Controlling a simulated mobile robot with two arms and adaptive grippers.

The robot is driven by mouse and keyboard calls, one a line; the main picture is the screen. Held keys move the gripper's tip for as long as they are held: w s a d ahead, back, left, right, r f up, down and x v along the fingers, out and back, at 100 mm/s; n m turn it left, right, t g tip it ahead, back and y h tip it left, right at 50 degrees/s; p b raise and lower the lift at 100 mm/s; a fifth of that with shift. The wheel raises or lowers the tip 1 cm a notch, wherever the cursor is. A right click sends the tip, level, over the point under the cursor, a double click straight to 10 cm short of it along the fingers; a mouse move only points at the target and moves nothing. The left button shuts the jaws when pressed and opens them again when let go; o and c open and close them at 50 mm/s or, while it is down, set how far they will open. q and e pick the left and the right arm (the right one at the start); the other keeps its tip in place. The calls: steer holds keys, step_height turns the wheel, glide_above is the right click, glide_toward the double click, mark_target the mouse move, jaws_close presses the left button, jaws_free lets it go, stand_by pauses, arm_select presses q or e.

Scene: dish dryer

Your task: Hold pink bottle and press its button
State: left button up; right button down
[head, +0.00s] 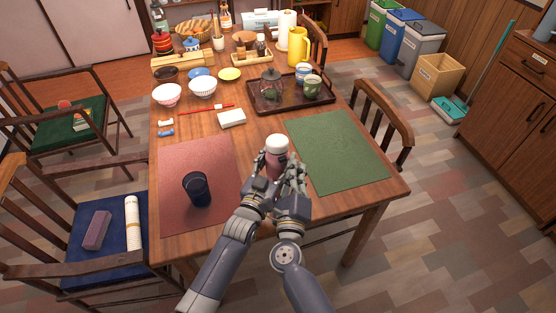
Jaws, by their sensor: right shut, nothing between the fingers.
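The pink bottle (275,162) stands upright near the front middle of the table, between the red and green mats. Its pale cap (277,142) shows at the top; I cannot make out a button. My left gripper (261,167) is right at the bottle's left side, its fingers along the body; whether they grip it is unclear. My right gripper (295,172) is shut and empty close beside the bottle's right side. The two hands and wrists hide the bottle's lower part.
The green mat (340,150) is bare.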

arm_select(q)
steer(key=shift+s+d+r, duration=0.15)
steer(key=shift+s+d, duration=0.2)
steer(key=shift+d, duration=0.45)
arm_select(e)
steer(key=shift+w+a+r, duration=0.15)
steer(key=shift+a+r, duration=0.1)
steer(key=shift+a, duration=0.4)
arm_select(q)
steer(key=shift+w, duration=0.1)
arm_select(e)
steer(key=shift+s+r, duration=0.15)
steer(key=shift+s, duration=1.05)
arm_select(q)
steer(key=shift+w+a, duration=0.1)
steer(key=shift+a, duration=0.15)
arm_select(e)
steer(key=s+d, duration=0.2)
steer(key=s, duration=0.1)
steer(key=s+d, duration=0.1)
steer(key=s, duration=0.1)
